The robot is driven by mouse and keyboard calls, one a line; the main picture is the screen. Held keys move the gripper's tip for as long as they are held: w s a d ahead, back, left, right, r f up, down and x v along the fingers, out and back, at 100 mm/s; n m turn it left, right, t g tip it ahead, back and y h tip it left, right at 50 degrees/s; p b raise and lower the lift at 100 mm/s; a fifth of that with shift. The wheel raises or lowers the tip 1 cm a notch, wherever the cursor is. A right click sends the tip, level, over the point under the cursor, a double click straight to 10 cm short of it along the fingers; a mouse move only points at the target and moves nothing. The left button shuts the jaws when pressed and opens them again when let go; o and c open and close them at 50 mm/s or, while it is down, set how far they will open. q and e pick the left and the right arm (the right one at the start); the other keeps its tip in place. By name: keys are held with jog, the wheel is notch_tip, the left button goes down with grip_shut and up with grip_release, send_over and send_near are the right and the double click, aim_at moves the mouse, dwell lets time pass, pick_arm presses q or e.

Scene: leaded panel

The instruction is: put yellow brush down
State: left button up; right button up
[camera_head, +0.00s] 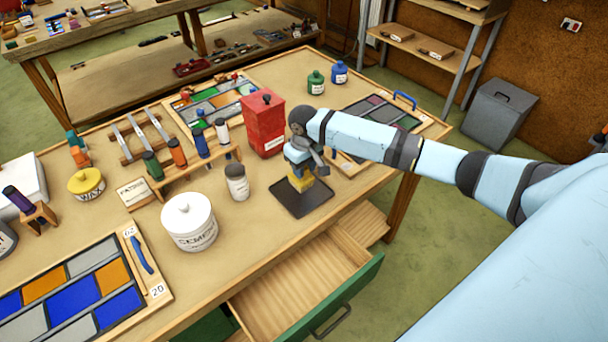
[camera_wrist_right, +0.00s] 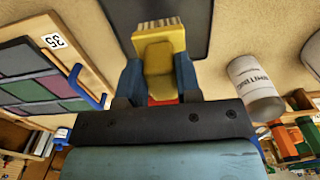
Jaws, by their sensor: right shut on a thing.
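My right gripper (camera_head: 301,165) is shut on the yellow brush (camera_head: 302,183), which hangs below the fingers. The brush sits over a dark square mat (camera_head: 312,204) near the table's front edge. In the right wrist view the yellow brush (camera_wrist_right: 158,65) is between the two blue fingers, with its pale bristle end over the dark mat (camera_wrist_right: 195,12). I cannot tell whether the brush touches the mat. My left gripper is not in view.
A large white cement pot (camera_head: 189,222) is further left. An open drawer (camera_head: 300,270) juts out below the table edge. A leaded panel (camera_head: 375,118) lies behind my right arm.

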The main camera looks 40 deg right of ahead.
jog(key=shift+f, duration=1.7)
jog(key=shift+f, duration=0.15)
jog(key=o, duration=0.8)
jog(key=shift+o, duration=0.2)
